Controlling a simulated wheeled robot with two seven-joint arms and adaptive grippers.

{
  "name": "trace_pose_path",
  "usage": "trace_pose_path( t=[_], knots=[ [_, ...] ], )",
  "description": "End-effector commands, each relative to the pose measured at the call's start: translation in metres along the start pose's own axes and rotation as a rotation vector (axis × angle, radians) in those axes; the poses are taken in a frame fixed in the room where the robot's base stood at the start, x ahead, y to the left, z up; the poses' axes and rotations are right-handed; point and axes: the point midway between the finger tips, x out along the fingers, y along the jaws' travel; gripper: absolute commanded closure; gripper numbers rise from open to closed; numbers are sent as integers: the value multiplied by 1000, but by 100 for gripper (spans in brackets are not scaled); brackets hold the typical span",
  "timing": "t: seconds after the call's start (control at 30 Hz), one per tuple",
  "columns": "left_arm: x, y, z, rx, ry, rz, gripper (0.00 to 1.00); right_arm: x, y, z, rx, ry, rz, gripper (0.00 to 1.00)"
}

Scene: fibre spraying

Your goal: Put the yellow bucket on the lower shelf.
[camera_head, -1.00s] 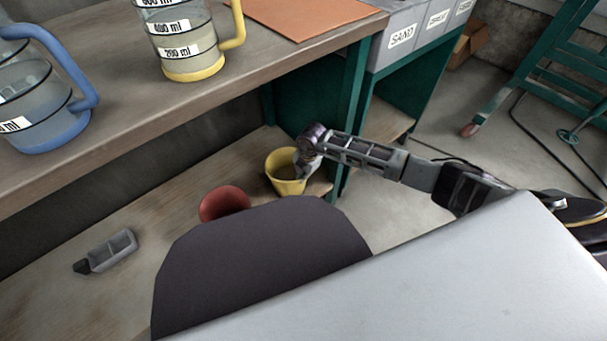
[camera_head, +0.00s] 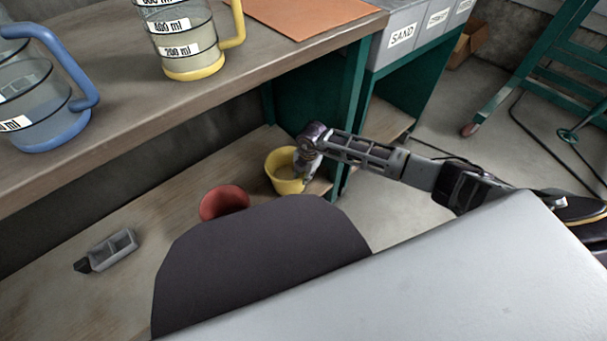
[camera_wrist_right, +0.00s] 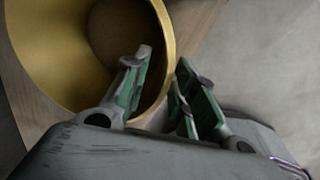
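The yellow bucket (camera_head: 281,180) stands upright on the lower shelf (camera_head: 165,215), near its right end. It also shows from above in the right wrist view (camera_wrist_right: 60,65), with its inside facing the camera. My right gripper (camera_head: 302,178) is at the bucket's right side. In the right wrist view the gripper (camera_wrist_right: 164,62) is open, with one finger over the bucket's inside and the other outside, and the rim between them. The fingers stand apart from each other; contact with the rim is unclear. My left gripper is not in view.
A red bucket (camera_head: 223,202) lies left of the yellow one on the shelf. A grey divided tray (camera_head: 112,250) is farther left. A green post (camera_head: 349,110) stands close to my right arm. Measuring jugs (camera_head: 190,45) stand on the worktop above.

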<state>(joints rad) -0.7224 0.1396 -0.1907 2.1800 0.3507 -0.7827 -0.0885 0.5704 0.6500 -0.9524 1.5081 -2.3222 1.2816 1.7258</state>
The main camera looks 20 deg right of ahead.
Motion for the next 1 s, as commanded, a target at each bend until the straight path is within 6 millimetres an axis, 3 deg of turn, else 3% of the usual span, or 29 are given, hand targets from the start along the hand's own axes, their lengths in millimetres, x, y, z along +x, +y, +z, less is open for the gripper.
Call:
trace_pose_path(
  t=[0.37, 1.0],
  knots=[
    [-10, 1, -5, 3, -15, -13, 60, -29, 0, 0, 0, 0, 0, 73],
    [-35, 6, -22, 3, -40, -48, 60, -101, 0, 0, 0, 0, 1, 73]
  ],
)
